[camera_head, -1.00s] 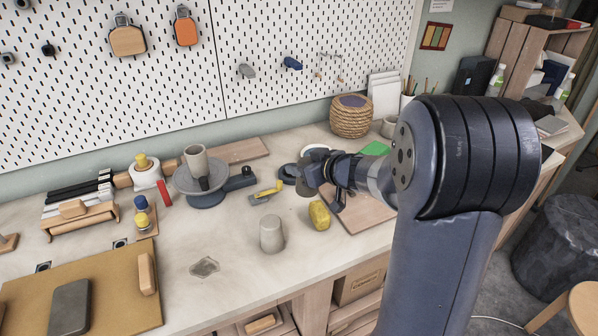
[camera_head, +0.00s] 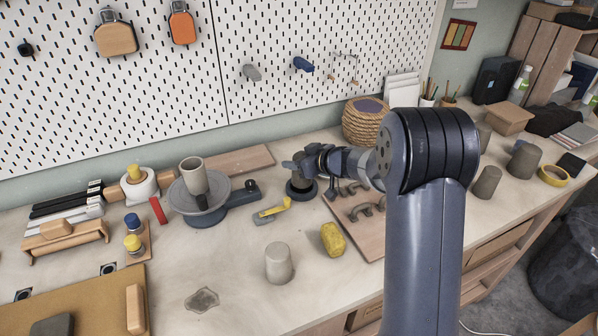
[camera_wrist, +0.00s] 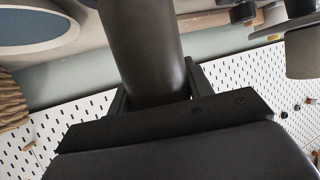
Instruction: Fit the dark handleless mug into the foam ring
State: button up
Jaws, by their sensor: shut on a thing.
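My gripper (camera_wrist: 155,92) is shut on a dark mug (camera_wrist: 143,45), a plain dark cylinder that fills the top middle of the wrist view. In the head view my gripper (camera_head: 297,167) is side-on above a dark ring (camera_head: 300,194) on the bench, which looks like the foam ring. A dark upright shape stands between gripper and ring, probably the mug. I cannot tell whether it is inside the ring or just above it. The gripper partly hides this area.
A turntable (camera_head: 206,207) bearing a tall cup (camera_head: 193,175) is at left. A wooden board (camera_head: 370,240) with dark handles lies right. The front middle bench is mostly clear.

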jog(key=shift+f, duration=1.55)
jog(key=shift+f, duration=0.15)
jog(key=o, duration=1.2)
jog(key=shift+c, duration=0.2)
jog(key=shift+s+d+r, duration=0.2)
jog(key=shift+r, duration=0.05)
jog(key=v, duration=1.1)
jog(key=shift+s+d, duration=0.15)
